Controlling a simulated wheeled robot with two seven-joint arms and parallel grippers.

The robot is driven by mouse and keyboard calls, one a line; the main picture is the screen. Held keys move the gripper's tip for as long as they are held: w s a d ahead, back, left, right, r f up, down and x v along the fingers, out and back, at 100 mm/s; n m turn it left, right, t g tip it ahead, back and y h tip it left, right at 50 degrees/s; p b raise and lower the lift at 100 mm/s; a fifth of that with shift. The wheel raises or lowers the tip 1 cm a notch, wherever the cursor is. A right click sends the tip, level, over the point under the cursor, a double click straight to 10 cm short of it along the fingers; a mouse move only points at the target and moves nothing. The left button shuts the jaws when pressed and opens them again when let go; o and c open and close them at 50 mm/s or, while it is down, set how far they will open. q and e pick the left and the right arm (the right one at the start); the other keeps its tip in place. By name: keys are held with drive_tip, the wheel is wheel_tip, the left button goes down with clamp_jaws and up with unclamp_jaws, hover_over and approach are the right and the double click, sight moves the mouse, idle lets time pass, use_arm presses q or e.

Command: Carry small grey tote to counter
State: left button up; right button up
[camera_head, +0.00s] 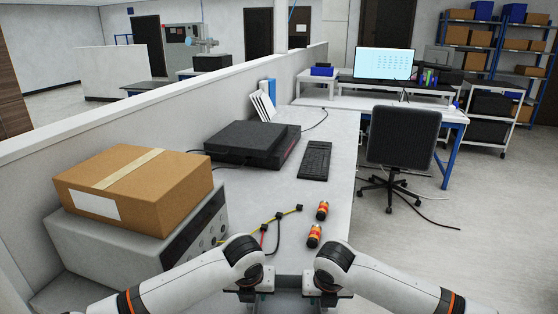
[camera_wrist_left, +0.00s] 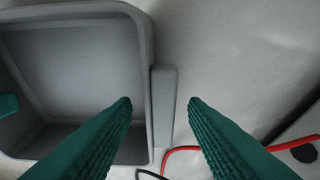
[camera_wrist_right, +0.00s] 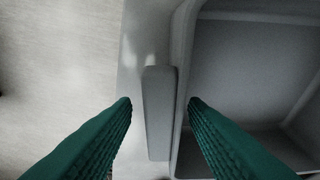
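The small grey tote (camera_wrist_left: 80,60) shows in the left wrist view as an empty open box with a grey side handle (camera_wrist_left: 163,105). My left gripper (camera_wrist_left: 159,103) is open, with one green finger on each side of that handle. In the right wrist view the tote (camera_wrist_right: 255,60) is at the right, and its other handle (camera_wrist_right: 158,115) lies between the open fingers of my right gripper (camera_wrist_right: 159,103). Whether the fingers touch the handles I cannot tell. In the head view both grippers are low at the counter's (camera_head: 335,180) near end, and the tote is mostly hidden there.
A cardboard box (camera_head: 135,185) sits on a grey instrument (camera_head: 120,250) at left. A black device (camera_head: 250,142), a keyboard (camera_head: 315,160), two orange-and-black cylinders (camera_head: 322,210) and cables (camera_head: 280,216) lie on the counter. An office chair (camera_head: 403,140) stands right of it.

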drive_tip(key=shift+r, duration=0.2)
use_arm(q)
drive_tip(key=v, duration=1)
drive_tip(key=shift+r, duration=0.25)
use_arm(e)
drive_tip(key=v, duration=1.1)
drive_tip(key=shift+s+r, duration=0.2)
drive_tip(key=shift+r, duration=0.1)
use_arm(q)
drive_tip(key=shift+s, duration=0.2)
